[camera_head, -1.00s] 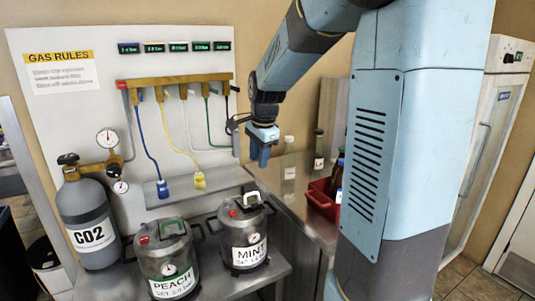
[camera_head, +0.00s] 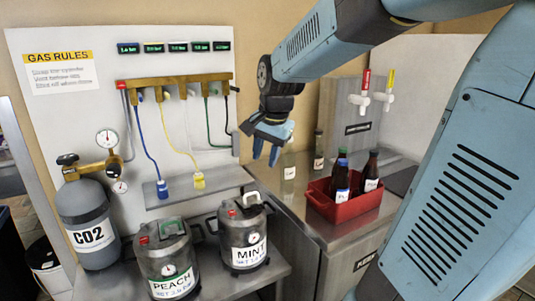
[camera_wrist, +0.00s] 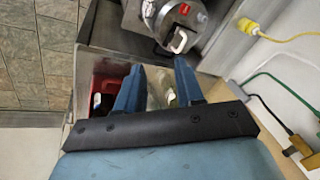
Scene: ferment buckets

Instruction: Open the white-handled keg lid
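The MINT keg (camera_head: 243,238) stands upright on the metal bench, with a white handle (camera_head: 251,199) on its closed lid. In the wrist view the keg (camera_wrist: 209,33) is at the top edge, partly cut off, and its white handle (camera_wrist: 179,41) shows clearly. My gripper (camera_head: 266,157) hangs above and to the right of the keg in the head view, apart from it. Its blue fingers (camera_wrist: 158,82) are spread and empty in the wrist view. The PEACH keg (camera_head: 168,262) stands to the left, with a green handle on its lid.
A grey CO2 cylinder (camera_head: 89,225) stands at the left. Hoses hang from a brass manifold (camera_head: 175,80); a small shelf (camera_head: 205,184) is below.

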